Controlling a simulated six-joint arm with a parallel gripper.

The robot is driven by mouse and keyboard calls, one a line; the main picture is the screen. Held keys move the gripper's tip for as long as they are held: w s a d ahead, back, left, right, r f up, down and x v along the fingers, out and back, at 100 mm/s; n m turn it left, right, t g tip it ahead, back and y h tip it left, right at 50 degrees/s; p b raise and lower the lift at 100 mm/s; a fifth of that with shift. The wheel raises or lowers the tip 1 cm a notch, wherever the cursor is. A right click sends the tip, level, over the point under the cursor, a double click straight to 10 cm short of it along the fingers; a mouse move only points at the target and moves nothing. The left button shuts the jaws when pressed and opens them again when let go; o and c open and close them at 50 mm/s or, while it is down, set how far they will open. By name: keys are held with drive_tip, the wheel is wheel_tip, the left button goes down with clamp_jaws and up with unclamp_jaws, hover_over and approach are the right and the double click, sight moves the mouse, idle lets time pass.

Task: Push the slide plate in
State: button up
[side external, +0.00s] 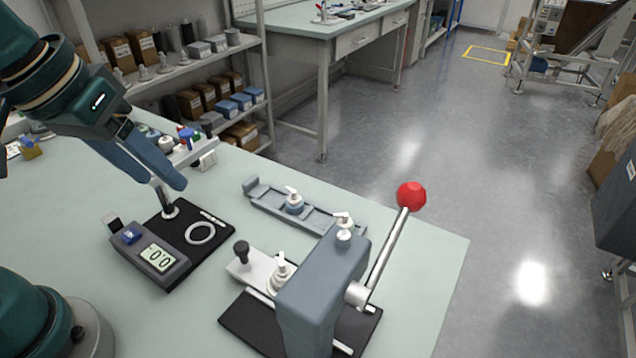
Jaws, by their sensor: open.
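The slide plate (244,271) is a pale plate with a black knob (241,248) at its outer end. It sticks out to the left from the grey-blue press (318,290) on a black base. A white nozzle-like part (282,268) stands upright on the plate, just left of the press body. The plate's inner end is hidden by the press. My gripper (167,183) has two blue fingers, spread apart and empty. It is up and left of the knob, apart from it, above the display device's black base.
The press lever ends in a red ball (411,196), raised to the right. A grey rail (305,212) holding two capped parts lies behind. The table's right front is clear.

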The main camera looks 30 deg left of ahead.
drive_tip(key=w+d+f+g, duration=0.2)
drive_tip(key=w+d, duration=0.1)
drive_tip(key=w, duration=0.1)
drive_tip(key=g, duration=0.2)
hover_over(241, 246)
drive_tip(key=f, duration=0.5)
drive_tip(key=shift+w+a+f, duration=0.2)
drive_tip(key=shift+s+d+f+g, duration=0.1)
drive_tip(key=shift+f+g, duration=0.05)
drive_tip(key=shift+f, duration=0.2)
drive_tip(key=shift+s+d+f+g, duration=0.1)
drive_tip(key=shift+f+g, duration=0.05)
drive_tip(key=shift+f, duration=2.45)
clamp_jaws()
